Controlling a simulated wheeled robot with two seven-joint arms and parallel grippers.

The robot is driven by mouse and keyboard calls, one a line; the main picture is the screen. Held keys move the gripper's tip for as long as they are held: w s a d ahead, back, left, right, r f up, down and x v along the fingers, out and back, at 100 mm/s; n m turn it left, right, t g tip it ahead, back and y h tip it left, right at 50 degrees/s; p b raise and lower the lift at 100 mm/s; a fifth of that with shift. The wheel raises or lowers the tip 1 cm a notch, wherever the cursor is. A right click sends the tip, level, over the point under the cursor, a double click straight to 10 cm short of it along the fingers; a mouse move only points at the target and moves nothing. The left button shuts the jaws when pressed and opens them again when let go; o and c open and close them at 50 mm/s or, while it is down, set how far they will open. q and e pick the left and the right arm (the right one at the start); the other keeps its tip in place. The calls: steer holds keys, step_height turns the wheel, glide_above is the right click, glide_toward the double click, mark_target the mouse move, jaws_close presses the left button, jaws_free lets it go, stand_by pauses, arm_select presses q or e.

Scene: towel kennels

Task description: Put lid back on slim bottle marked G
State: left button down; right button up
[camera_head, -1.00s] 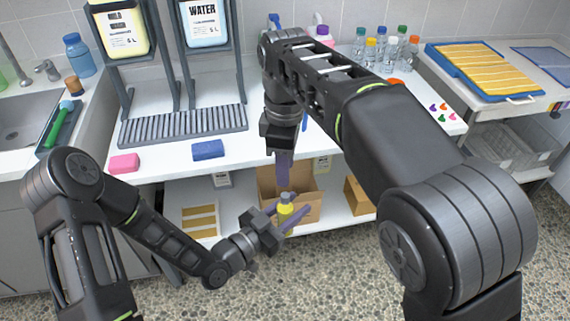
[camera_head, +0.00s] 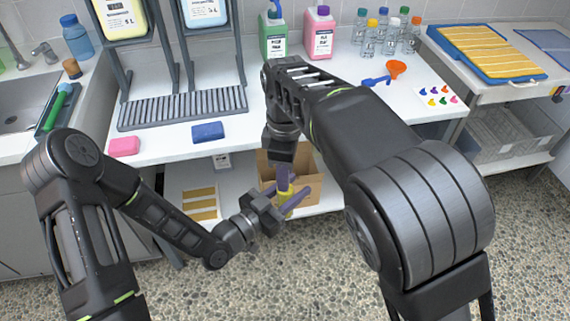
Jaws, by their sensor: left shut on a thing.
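A small yellow bottle (camera_head: 287,190) is held over the floor in front of the lower shelf. My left gripper (camera_head: 294,203) is shut on it, with its purple fingers around its body. My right gripper (camera_head: 283,182) points straight down at the bottle's top, and its purple fingers overlap the top in this view. Whether they grip anything is too small to tell. The bottle's neck and any lid there are hidden. No letter G can be read. Several slim clear bottles (camera_head: 389,37) with coloured lids stand at the back of the counter.
An open cardboard box (camera_head: 309,185) stands on the lower shelf behind the grippers. An orange funnel (camera_head: 396,69), a green jug (camera_head: 273,38), a pink jug (camera_head: 319,36) and a blue sponge (camera_head: 208,132) are on the counter (camera_head: 290,125). The counter's front edge is close to my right arm.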

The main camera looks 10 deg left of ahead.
steer(key=shift+c, duration=0.4)
jaws_close()
stand_by(0.4)
steer(key=m, duration=1.5)
steer(key=shift+o, duration=1.2)
jaws_free()
